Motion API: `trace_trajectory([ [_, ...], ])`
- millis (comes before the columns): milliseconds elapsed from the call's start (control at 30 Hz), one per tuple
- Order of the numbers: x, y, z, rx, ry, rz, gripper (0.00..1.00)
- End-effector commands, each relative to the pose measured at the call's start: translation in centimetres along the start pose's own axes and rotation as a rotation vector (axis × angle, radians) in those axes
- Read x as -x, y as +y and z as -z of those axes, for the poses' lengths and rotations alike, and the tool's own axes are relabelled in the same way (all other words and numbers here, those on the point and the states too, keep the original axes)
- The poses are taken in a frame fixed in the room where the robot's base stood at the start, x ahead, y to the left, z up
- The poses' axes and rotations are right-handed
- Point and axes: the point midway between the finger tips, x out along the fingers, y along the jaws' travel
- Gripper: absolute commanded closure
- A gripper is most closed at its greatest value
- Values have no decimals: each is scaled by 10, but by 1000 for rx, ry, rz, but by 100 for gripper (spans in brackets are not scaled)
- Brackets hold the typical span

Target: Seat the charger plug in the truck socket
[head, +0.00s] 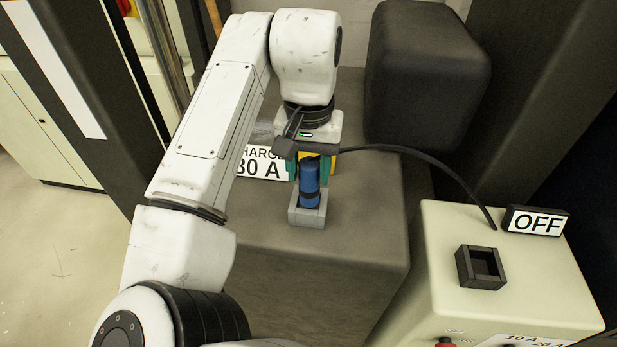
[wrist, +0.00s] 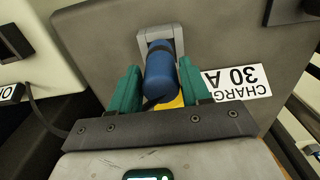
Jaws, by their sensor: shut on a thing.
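The blue charger plug (head: 310,178) is between the teal fingers of my gripper (head: 309,170), which is shut on it. The plug also shows in the wrist view (wrist: 161,75), with a dark band near its far end. The grey truck socket (head: 306,219) is a small block on the truck's grey-brown top. The plug's far end is at the socket's opening, lined up with it; the socket also shows in the wrist view (wrist: 155,32). I cannot tell how deep the plug sits. The socket's inside is hidden by the plug.
A black cable (head: 430,161) arcs from the plug to the pale charger box (head: 440,250) at right. On that box are an empty dark holder (head: 481,267) and an OFF sign (head: 536,220). A CHARGE 30 A label (head: 264,164) and a dark seat back (head: 427,75) are nearby.

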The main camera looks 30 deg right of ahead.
Motion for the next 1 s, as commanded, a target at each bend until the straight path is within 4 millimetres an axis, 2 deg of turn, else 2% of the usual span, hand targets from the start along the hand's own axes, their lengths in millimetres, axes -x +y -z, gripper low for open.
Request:
trace_trajectory([
  [233, -13, -2, 11, 1, 0, 2, 91],
  [433, -40, -2, 11, 0, 0, 1, 91],
  [800, -45, -2, 11, 0, 2, 1, 91],
  [833, -46, -2, 11, 0, 2, 1, 52],
  [1000, -46, -2, 11, 0, 1, 2, 36],
])
